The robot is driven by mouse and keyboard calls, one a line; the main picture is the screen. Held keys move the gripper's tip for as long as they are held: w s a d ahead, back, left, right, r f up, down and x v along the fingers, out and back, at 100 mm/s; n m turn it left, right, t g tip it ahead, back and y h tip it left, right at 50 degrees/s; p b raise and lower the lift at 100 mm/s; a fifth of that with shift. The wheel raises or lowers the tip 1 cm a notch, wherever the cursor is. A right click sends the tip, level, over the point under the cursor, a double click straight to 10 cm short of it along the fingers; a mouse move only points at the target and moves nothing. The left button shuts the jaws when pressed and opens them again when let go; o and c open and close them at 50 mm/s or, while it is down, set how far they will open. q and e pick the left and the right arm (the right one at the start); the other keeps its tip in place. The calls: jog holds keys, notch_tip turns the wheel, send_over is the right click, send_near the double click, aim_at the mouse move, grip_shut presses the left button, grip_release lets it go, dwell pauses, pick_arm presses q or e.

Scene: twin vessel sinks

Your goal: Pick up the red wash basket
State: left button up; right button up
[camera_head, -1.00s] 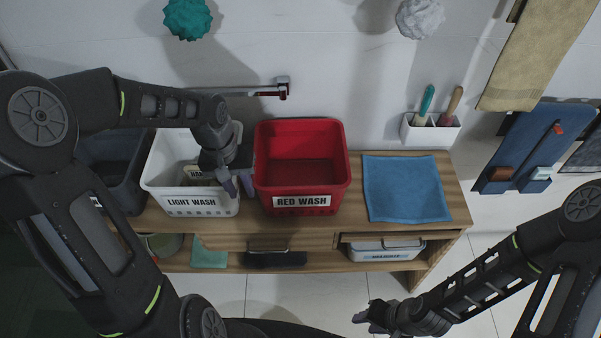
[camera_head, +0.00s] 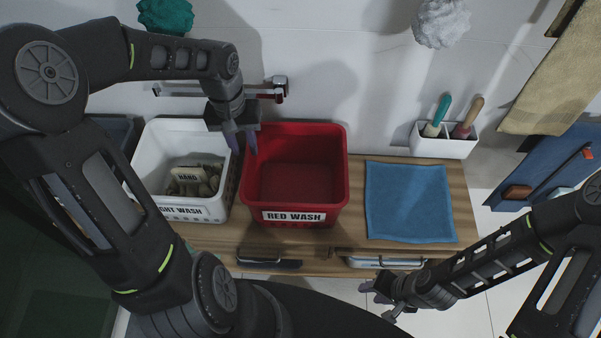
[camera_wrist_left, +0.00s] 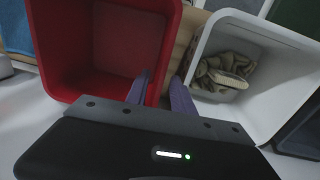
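The red wash basket (camera_head: 297,215), labelled "RED WASH", stands empty on the wooden bench in the middle of the head view. It also shows in the left wrist view (camera_wrist_left: 105,45). My left gripper (camera_head: 243,148) points down at the basket's back left rim. In the left wrist view its two fingers (camera_wrist_left: 160,92) are apart, one on the inner side of the red rim and one on the outer side, by the white basket. Whether they touch the rim is unclear. My right gripper (camera_head: 381,296) is low in front of the bench, away from the basket; its finger gap is unclear.
A white "LIGHT WASH" basket (camera_head: 160,150) with cloth and a "HAND" item stands close on the left. A dark bin (camera_head: 112,132) is beyond it. A blue towel (camera_head: 408,203) lies to the right. A wall rail (camera_head: 272,88) and brush holder (camera_head: 443,146) are behind.

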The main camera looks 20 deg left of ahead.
pick_arm(q)
jog(key=shift+s, duration=0.2)
send_over(253, 173)
jog(key=f, duration=0.6)
jog(key=shift+s+a, duration=0.15)
jog(key=shift+s, duration=0.05)
jog(key=shift+f, duration=0.4)
jog(key=shift+w+f+p, duration=0.15)
jog(key=shift+f+p, duration=0.15)
jog(key=shift+f, duration=1)
jog(key=shift+w+f+p, duration=0.1)
jog(key=shift+f+p, duration=0.2)
jog(key=shift+f, duration=1)
grip_shut()
